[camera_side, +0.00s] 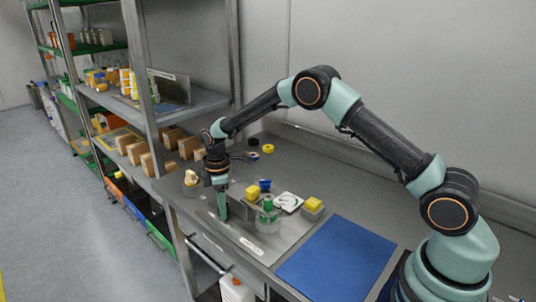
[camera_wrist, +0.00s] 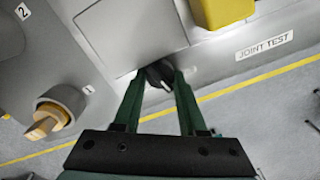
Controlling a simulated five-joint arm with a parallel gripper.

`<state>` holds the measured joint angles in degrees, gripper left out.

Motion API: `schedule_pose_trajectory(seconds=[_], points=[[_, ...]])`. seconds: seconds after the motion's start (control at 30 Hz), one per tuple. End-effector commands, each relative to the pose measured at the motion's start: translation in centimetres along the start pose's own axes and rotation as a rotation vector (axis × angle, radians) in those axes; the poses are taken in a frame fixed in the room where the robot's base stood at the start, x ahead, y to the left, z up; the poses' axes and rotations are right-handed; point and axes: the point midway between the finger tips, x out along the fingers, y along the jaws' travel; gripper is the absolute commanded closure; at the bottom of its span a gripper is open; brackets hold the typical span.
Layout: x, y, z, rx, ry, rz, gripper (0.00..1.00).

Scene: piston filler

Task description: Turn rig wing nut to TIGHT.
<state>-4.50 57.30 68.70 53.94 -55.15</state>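My gripper (camera_wrist: 160,76) points down at the bench in the wrist view, its two green fingers apart. A small dark knob with a pale mark (camera_wrist: 161,75), seemingly the wing nut, shows between the fingertips at the edge of a grey metal block. It fills most of the gap; I cannot tell whether the fingers touch it. Its TIGHT marking is not readable. In the side view my gripper (camera_side: 222,214) is low over the left part of the metal plate, and its fingers hide the knob there.
An orange-handled round fitting (camera_wrist: 47,120) is left of my fingers, by a "1" label. A yellow block (camera_wrist: 222,10) and a "JOINT TEST" label (camera_wrist: 264,45) are at the right. A clear jar (camera_side: 268,220) stands nearby in the side view. A blue mat (camera_side: 337,262) lies clear.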

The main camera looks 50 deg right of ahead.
Motion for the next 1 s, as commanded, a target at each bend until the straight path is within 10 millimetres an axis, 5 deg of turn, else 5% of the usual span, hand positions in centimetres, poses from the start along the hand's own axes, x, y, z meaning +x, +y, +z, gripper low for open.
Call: schedule_pose_trajectory(seconds=[0.67, 0.7, 1.0], points=[[-0.07, 0.04, -0.03, 0.132, -0.001, -0.002, 1.00], [-0.07, 0.03, -0.03, 0.132, -0.001, -0.002, 0.46], [-0.10, 0.06, -0.03, 0.132, -0.001, -0.001, 0.46]])
